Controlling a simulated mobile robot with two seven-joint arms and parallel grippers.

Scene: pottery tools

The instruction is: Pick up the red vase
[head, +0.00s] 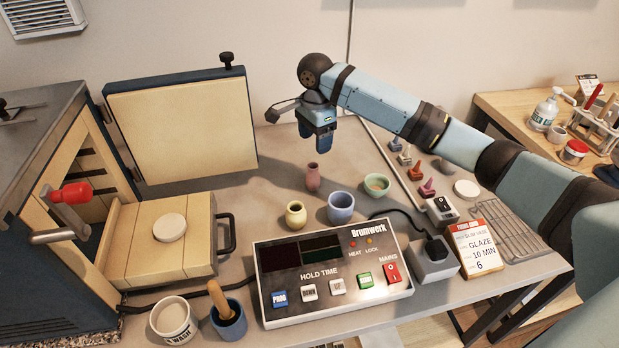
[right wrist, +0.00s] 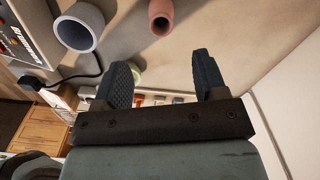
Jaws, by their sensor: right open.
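The red vase (head: 313,177) is a small pinkish-red pot standing upright on the grey table in the head view. It also shows at the top of the right wrist view (right wrist: 161,17), with its dark round mouth visible. My right gripper (head: 318,136) hangs above and behind the vase in the head view, apart from it. In the right wrist view its two dark fingers (right wrist: 165,72) are spread, with nothing between them. My left gripper is not in view.
A blue pot (head: 340,208), a yellow pot (head: 295,214) and a green bowl (head: 376,185) stand close around the vase. The control box (head: 333,268) lies in front. The open kiln (head: 55,205) is at left. Table behind the vase is mostly clear.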

